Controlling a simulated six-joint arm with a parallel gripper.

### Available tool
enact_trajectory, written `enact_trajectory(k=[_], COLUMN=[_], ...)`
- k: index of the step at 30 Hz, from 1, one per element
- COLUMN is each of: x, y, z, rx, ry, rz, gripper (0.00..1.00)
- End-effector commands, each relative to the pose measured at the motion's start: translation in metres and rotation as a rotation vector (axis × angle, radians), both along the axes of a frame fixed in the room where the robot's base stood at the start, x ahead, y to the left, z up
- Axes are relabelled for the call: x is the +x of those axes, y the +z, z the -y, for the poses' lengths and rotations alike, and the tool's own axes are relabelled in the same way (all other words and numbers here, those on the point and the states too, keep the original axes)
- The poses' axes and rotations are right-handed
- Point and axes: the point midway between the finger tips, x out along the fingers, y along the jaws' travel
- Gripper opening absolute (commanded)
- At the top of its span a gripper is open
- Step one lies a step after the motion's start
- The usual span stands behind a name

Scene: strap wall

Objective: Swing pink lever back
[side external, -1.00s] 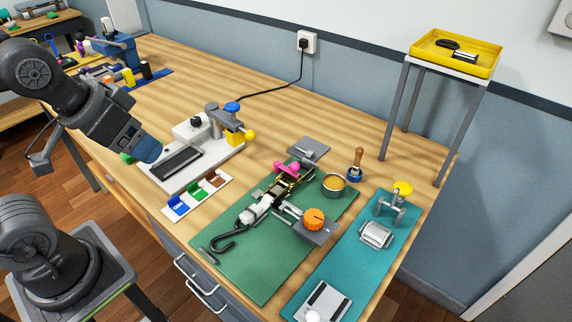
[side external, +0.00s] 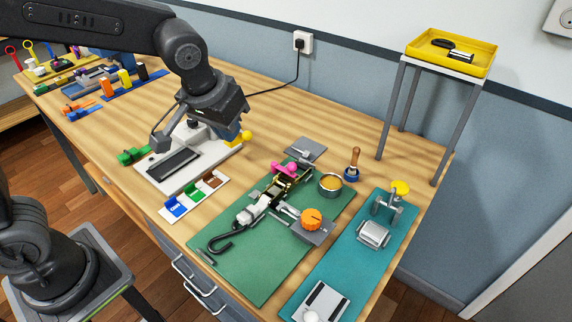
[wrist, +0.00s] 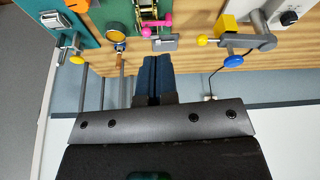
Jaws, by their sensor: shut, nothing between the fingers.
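The pink lever (side external: 284,169) is at the far end of a ratchet strap device (side external: 289,181) on the green mat (side external: 230,262). In the wrist view the pink lever (wrist: 146,31) shows near the top, just beyond my fingertips, with part of the ratchet (wrist: 149,10) beside it. My gripper (side external: 232,136) is above the bench, left of the lever and apart from it. Its blue fingers, also in the wrist view (wrist: 153,60), are shut with nothing between them. My gripper body hides part of the white fixture in the side view.
The white fixture (side external: 185,183) with a yellow knob (side external: 246,135) stands close to my gripper. A round tin (side external: 330,185), a wood-handled tool (side external: 353,163) and an orange knob (side external: 312,219) surround the ratchet. A tall stand holds a yellow tray (side external: 450,58). Bare bench lies behind the fixture.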

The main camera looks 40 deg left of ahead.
Motion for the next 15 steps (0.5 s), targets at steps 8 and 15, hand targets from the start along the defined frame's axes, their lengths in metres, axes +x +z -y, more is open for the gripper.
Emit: enact_trajectory(k=[8, 15], x=[0.042, 0.05], y=[-0.041, -0.052], z=[0.04, 0.05], rx=[0.009, 0.01], ry=[0.041, 0.054], rz=[-0.041, -0.046], gripper=[0.0, 0.0])
